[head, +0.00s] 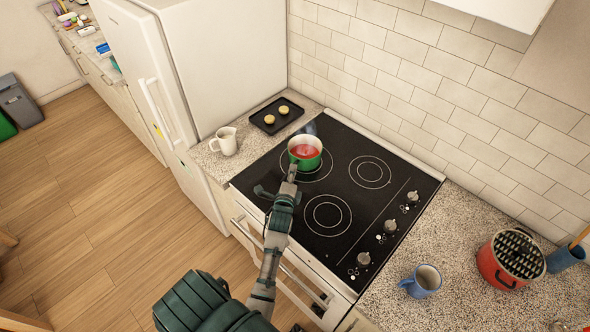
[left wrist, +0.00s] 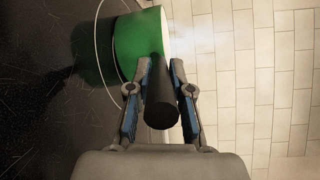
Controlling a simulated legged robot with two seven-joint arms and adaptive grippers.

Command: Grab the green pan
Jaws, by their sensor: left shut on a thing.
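The green pan (head: 306,152) stands on the back left ring of the black cooktop (head: 335,190), with something red inside it. In the left wrist view the green pan (left wrist: 140,45) is at the top, with its dark handle (left wrist: 161,100) pointing toward me. My left gripper (head: 290,178) reaches the pan from the front. In the left wrist view its two fingers (left wrist: 160,95) are on either side of the handle and shut on it. The right gripper does not show.
A black tray (head: 276,116) with two round items and a white mug (head: 224,141) are left of the cooktop. A blue mug (head: 422,281) and a red pot (head: 510,259) stand on the right counter. A tiled wall (head: 440,90) rises behind. Other rings are clear.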

